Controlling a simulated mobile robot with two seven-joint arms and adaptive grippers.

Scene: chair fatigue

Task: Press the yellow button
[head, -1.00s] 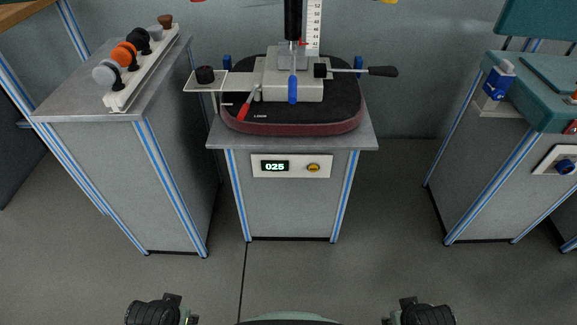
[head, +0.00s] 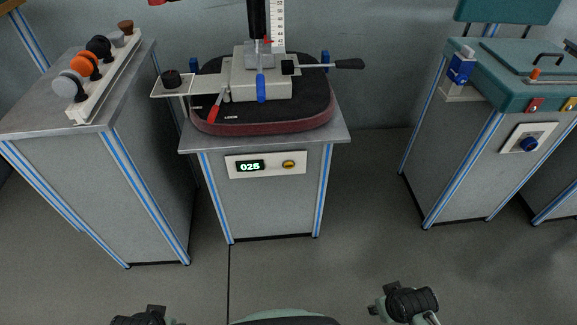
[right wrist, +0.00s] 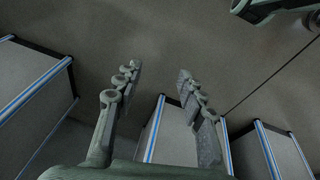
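The yellow button (head: 289,164) is small and round. It sits on a white panel (head: 240,171) on the front of the middle cabinet, right of a display reading 025. My right gripper (right wrist: 160,75) is open and empty in the right wrist view, its two fingers apart above the grey floor. In the head view my right arm (head: 408,300) shows at the bottom right, well below and to the right of the button. My left arm (head: 145,316) shows only partly at the bottom edge, and its fingers are out of view.
A seat cushion (head: 300,118) under a press stands on the middle cabinet's top. A left bench (head: 30,122) holds a rack of coloured knobs (head: 108,75). A teal machine (head: 500,85) with a blue knob (head: 529,144) stands at right. The floor before the middle cabinet is clear.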

